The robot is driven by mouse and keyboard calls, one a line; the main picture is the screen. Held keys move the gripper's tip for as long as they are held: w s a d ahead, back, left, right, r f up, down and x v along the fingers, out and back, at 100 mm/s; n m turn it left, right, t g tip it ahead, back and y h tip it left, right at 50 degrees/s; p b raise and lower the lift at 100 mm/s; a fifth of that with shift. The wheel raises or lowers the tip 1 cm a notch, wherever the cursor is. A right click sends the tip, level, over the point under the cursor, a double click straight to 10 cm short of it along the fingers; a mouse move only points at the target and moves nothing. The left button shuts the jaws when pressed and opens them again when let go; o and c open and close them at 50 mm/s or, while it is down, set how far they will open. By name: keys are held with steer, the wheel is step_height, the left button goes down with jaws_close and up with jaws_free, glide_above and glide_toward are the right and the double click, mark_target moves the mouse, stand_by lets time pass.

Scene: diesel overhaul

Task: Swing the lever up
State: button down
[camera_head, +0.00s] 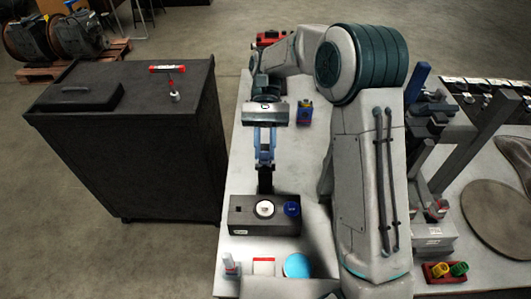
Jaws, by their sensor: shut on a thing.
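A dark box (240,216) stands on the light bench and has a round white cap and a round blue cap on it. A dark upright lever (265,182) rises at the back edge of the box. My gripper (265,163) is at the upper end of the lever, pointing down, with its blue fingers shut on it. The fingers and hand hide the top of the lever, and its pivot is hard to make out.
My arm covers much of the bench's right side. A dark cabinet (140,130) with a red-handled tool (168,70) stands left. A blue disc (297,265) lies in front.

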steer(key=shift+w+r+g, duration=0.1)
steer(key=shift+w+g, duration=0.2)
steer(key=shift+w, duration=0.05)
